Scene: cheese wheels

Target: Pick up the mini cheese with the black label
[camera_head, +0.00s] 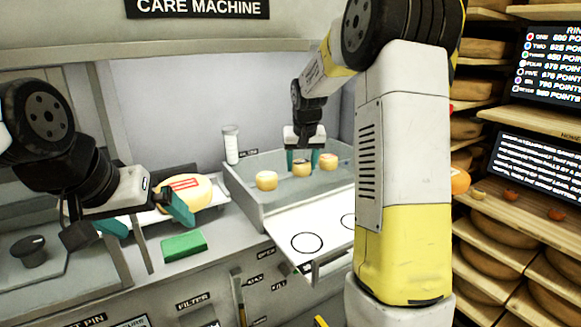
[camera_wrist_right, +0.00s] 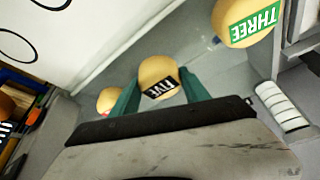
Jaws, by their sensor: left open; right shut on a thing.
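The mini cheese with the black label (camera_head: 301,169) is the middle of three small cheeses in a grey tray (camera_head: 262,213). In the right wrist view the cheese (camera_wrist_right: 157,73) shows a black label reading FIVE. My right gripper (camera_head: 302,158) points down into the tray, shut on this cheese, with one teal finger on each side. It also shows in the right wrist view (camera_wrist_right: 160,92). I cannot tell whether the cheese is off the tray floor. My left gripper (camera_head: 145,216) is open and empty at the left, near a large cheese wheel (camera_head: 187,193).
A mini cheese with a green THREE label (camera_wrist_right: 250,20) and one with a red label (camera_wrist_right: 108,100) flank the held one. A white board with circles (camera_head: 325,225) lies in front of the tray. A white shaker (camera_head: 231,145) and green block (camera_head: 184,246) stand left.

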